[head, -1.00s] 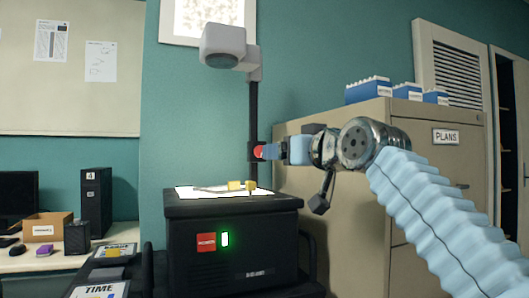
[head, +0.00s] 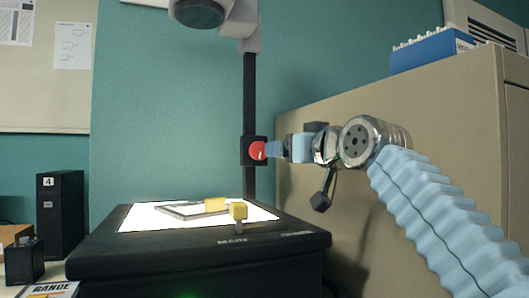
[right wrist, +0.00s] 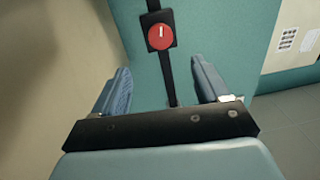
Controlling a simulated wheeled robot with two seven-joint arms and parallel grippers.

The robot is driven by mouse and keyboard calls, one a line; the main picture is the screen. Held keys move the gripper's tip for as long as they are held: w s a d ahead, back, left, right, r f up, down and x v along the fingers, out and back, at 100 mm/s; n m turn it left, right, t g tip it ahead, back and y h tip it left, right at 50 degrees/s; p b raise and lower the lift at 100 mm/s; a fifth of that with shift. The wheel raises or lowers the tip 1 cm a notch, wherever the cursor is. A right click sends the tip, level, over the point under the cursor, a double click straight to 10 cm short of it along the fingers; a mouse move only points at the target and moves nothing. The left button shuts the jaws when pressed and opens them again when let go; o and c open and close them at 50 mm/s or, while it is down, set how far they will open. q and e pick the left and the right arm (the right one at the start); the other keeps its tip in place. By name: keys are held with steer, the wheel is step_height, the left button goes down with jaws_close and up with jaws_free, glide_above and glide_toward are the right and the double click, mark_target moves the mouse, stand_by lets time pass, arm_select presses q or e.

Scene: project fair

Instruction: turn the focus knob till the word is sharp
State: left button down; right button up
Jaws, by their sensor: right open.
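The red focus knob (head: 257,151) sits on a black block on the projector's upright post (head: 250,95). It also shows in the right wrist view (right wrist: 159,37), with a white mark near its top. My right gripper (head: 274,149) is open and points at the knob from the right. In the right wrist view its two fingers (right wrist: 160,66) are spread, and the knob appears beyond the tips, between their lines. The fingers look empty. The projector's lit glass (head: 160,218) carries a frame and yellow blocks. The projected word is out of view. My left gripper is not in view.
The projector's dark body (head: 200,262) fills the lower middle. A beige cabinet (head: 420,130) stands close behind my right arm, with a blue brick-shaped box (head: 430,50) on top. The projector head (head: 205,12) hangs above. A black box (head: 60,215) stands at the left.

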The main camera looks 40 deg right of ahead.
mark_target(261, 151)
steer(key=p+x, duration=0.3)
steer(key=x, duration=0.8)
steer(key=shift+w+r, duration=0.15)
steer(key=shift+w, duration=0.15)
steer(key=shift+w+d+p, duration=0.1)
steer(key=shift+w+p, duration=0.2)
steer(key=shift+w, duration=0.15)
steer(key=c, duration=1)
steer(key=n+p, duration=0.1)
steer(key=n, duration=0.2)
steer(key=shift+r, duration=0.1)
steer(key=shift+c, duration=0.2)
steer(key=shift+n, duration=1.2)
